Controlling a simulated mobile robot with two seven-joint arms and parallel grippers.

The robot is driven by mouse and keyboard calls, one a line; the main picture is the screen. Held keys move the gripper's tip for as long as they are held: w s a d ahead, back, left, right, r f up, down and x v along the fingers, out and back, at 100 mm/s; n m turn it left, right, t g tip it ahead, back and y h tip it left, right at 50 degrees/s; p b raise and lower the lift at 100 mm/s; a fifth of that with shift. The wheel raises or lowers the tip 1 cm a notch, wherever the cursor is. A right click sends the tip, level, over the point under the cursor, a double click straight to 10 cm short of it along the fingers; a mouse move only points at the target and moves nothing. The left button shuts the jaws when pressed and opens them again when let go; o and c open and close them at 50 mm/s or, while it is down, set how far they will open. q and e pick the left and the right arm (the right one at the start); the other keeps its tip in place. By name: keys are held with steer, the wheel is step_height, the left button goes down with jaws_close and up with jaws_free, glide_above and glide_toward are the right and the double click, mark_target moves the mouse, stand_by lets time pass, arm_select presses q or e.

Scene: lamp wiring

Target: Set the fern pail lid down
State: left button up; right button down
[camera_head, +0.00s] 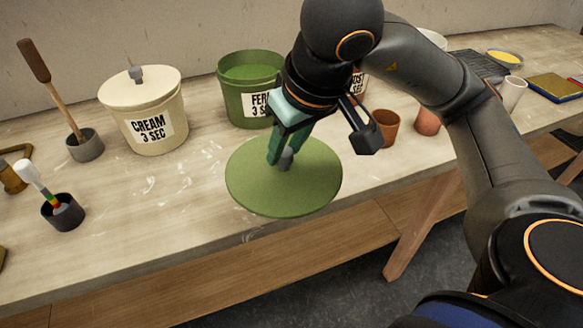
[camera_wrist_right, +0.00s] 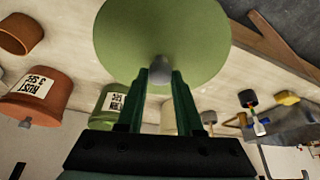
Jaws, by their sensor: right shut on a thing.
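The fern pail lid (camera_head: 300,190) is a flat green disc with a small grey knob. It shows over the front part of the bench, and I cannot tell whether it touches the bench top. My right gripper (camera_head: 285,160) is shut on the lid's knob from above. In the right wrist view the lid (camera_wrist_right: 160,25) fills the top middle, with the knob (camera_wrist_right: 160,68) between the fingertips. The green fern pail (camera_head: 236,98) stands open behind the lid, partly hidden by my right arm. My left gripper is not in view.
A cream pail (camera_head: 143,108) with its lid on stands to the left. A brush in a grey cup (camera_head: 85,146) and a dark cup (camera_head: 64,213) stand further left. Terracotta pots (camera_head: 384,126) stand to the right. The bench's front edge runs close by the lid.

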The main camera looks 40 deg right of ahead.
steer(key=w+d+f, duration=0.1)
steer(key=w, duration=0.1)
steer(key=w+d+f, duration=0.1)
steer(key=w+d, duration=0.1)
steer(key=w+d+f+b, duration=0.1)
steer(key=w, duration=0.1)
steer(key=shift+w+d+f, duration=0.2)
steer(key=shift+w+d, duration=0.05)
steer(key=shift+d, duration=0.05)
steer(key=w+d+f, duration=0.1)
steer(key=f, duration=0.1)
steer(key=w+d+f, duration=0.1)
steer(key=w+f, duration=0.1)
steer(key=w+d+f, duration=0.1)
steer(key=shift+w+f, duration=0.35)
steer(key=shift+f, duration=0.05)
steer(key=shift+w+d+f, duration=0.1)
steer(key=shift+w+f, duration=0.1)
steer(key=shift+f, duration=1.55)
steer(key=shift+f+b, duration=0.2)
steer(key=shift+b, duration=0.25)
steer(key=c, duration=0.6)
jaws_free()
steer(key=shift+o, duration=0.2)
steer(key=shift+r, duration=0.2)
